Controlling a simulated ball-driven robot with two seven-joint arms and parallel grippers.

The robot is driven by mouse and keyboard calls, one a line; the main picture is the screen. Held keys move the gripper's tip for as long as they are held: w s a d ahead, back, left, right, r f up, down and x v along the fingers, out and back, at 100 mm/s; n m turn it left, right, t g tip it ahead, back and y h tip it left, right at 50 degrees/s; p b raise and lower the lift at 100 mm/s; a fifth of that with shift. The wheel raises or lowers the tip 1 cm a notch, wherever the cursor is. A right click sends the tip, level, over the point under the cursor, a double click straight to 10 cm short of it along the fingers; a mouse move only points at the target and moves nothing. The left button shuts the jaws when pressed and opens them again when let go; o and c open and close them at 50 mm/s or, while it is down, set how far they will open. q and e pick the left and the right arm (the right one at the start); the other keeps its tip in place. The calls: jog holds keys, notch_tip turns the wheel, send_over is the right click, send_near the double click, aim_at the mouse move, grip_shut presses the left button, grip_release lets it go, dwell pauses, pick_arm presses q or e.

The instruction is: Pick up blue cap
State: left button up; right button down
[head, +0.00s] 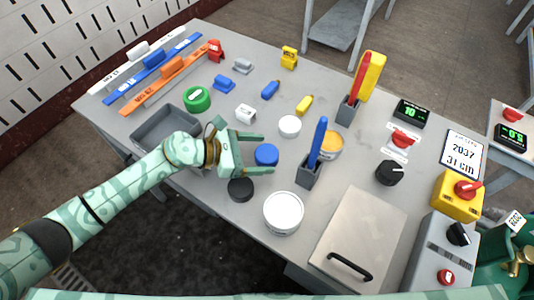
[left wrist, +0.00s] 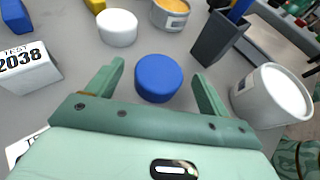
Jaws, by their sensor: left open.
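The blue cap (head: 266,154) is a short round disc on the grey table. It also shows in the left wrist view (left wrist: 159,78), lying ahead of my gripper. My left gripper (head: 266,153) is open, with one finger on each side of the blue cap. In the left wrist view the fingers (left wrist: 160,82) stand apart from the cap, with gaps on both sides. My right gripper (head: 517,262) is only partly seen at the right edge, and its fingers cannot be made out.
A black cap (head: 240,189) lies just in front of the left gripper. A white cap (head: 290,126) lies behind the blue cap. A white tub (head: 283,212) and a grey holder (head: 309,174) with a blue tool stand to the right. A grey tray (head: 148,133) is at left.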

pick_arm(q)
jog(key=shift+w+d+f, duration=0.1)
jog(key=shift+d+f, duration=0.05)
jog(key=shift+d, duration=0.15)
jog(key=c, duration=1.1)
jog(key=shift+o, duration=0.2)
